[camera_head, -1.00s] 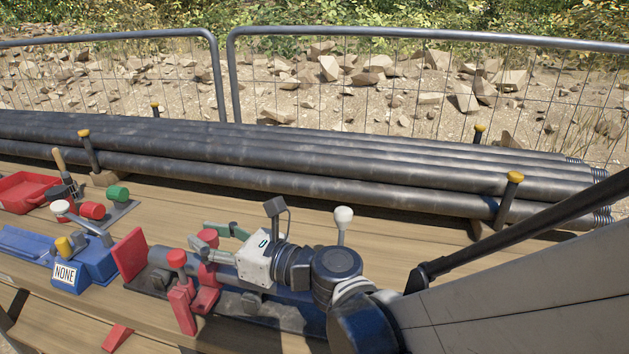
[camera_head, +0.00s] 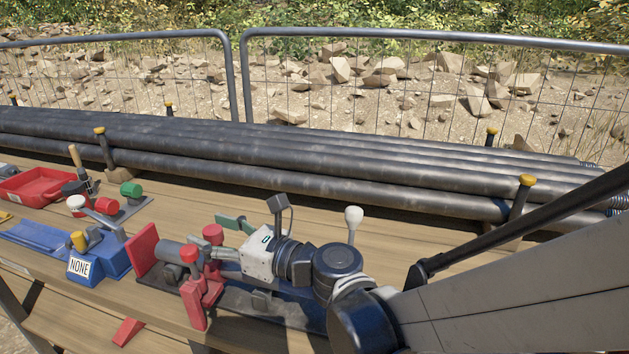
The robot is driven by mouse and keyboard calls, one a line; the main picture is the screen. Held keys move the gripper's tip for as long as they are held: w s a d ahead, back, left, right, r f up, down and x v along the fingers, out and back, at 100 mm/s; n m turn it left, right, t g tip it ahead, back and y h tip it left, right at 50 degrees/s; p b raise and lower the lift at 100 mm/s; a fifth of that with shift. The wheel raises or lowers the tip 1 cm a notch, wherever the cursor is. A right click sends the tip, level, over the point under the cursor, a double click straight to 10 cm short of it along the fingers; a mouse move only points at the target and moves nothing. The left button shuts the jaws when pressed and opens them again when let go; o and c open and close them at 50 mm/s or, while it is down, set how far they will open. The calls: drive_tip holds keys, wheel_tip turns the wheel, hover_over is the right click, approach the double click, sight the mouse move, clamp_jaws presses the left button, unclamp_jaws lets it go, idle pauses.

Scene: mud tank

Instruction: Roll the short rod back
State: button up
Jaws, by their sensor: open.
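A short grey rod (camera_head: 172,249) lies low at the front of the bench. Its left end is close to an upright red plate (camera_head: 143,252), and its right part runs in among red knobbed posts (camera_head: 212,234). I cannot tell whether it touches them. My gripper (camera_head: 217,262) reaches in from the right, just beyond the white box-shaped wrist housing. Its jaws are open near the posts at the rod's right side. The posts and my wrist hide part of the rod, so contact cannot be judged.
Long dark pipes (camera_head: 280,165) lie behind, held by yellow-capped stakes (camera_head: 526,182). A blue fixture marked NONE (camera_head: 82,258), a red tray (camera_head: 35,188) and a green-capped tool (camera_head: 131,189) stand left. A white-knobbed lever (camera_head: 353,218) rises close behind my arm. Bare planks lie between bench and pipes.

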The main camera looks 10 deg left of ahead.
drive_tip(key=v, duration=1.2)
drive_tip(key=w+a+r+n+g+h+p, duration=0.1)
drive_tip(key=w+r+n+g+h+p, duration=0.2)
drive_tip(key=w+n+g+h+p, duration=0.25)
drive_tip(key=w+a+r+n+g+h+p, duration=0.1)
drive_tip(key=w+r+n+g+h+p, duration=0.15)
drive_tip(key=w+n+g+p, duration=0.45)
drive_tip(key=shift+m+g+y, duration=0.25)
drive_tip(key=shift+m+y, duration=0.15)
drive_tip(key=shift+m, duration=0.45)
drive_tip(key=b+x, duration=0.1)
drive_tip(key=x, duration=0.3)
drive_tip(key=b+x, duration=0.1)
drive_tip(key=x, duration=0.4)
drive_tip(key=s+b+x, duration=0.1)
drive_tip(key=x, duration=0.4)
drive_tip(key=shift+s+r, duration=0.15)
drive_tip(key=shift+r, duration=0.05)
clamp_jaws()
